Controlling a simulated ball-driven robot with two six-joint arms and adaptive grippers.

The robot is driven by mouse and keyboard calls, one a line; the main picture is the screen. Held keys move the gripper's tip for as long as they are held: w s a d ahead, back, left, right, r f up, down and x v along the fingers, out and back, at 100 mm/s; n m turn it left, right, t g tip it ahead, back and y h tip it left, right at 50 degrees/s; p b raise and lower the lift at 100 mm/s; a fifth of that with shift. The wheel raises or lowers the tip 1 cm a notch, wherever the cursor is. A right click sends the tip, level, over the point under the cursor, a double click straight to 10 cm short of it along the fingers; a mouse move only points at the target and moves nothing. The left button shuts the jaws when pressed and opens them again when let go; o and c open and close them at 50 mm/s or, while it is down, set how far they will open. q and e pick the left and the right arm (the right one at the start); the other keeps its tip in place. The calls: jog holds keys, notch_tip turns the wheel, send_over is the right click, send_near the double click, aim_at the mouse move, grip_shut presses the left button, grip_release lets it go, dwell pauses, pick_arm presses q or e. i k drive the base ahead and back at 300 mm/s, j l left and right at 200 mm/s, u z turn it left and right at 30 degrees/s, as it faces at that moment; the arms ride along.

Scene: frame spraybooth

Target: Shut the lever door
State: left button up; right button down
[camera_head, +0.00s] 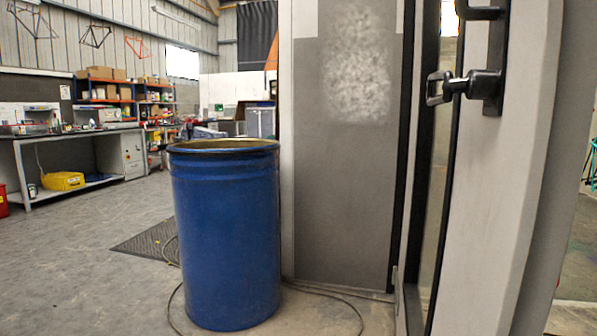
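A pale grey door-like panel (525,150) stands upright close on the right, seen at a steep angle. Black lever hardware (487,88) is fixed on it near the top, with a loop-shaped end (438,88) sticking out to the left. A black handle part (480,12) shows above it, cut by the top edge. Left of the panel is a narrow glazed strip (437,170) with dark edging. I cannot tell for sure whether the door is ajar or closed. Neither of my grippers is in view.
A blue drum (225,235) stands on the floor left of a grey booth wall panel (345,190). A thin hose (325,290) lies on the floor around it. A workbench (65,150) and shelves (105,88) are at the back left. The left floor is mostly clear.

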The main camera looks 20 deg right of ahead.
aim_at(516, 162)
jog(key=i+z, duration=0.2)
jog(key=z, duration=0.2)
jog(key=i+j+z, duration=0.15)
jog(key=z, duration=0.25)
jog(key=i+j+z, duration=0.15)
jog(key=z, duration=0.25)
jog(key=i+j+z, duration=0.15)
jog(key=z, duration=0.25)
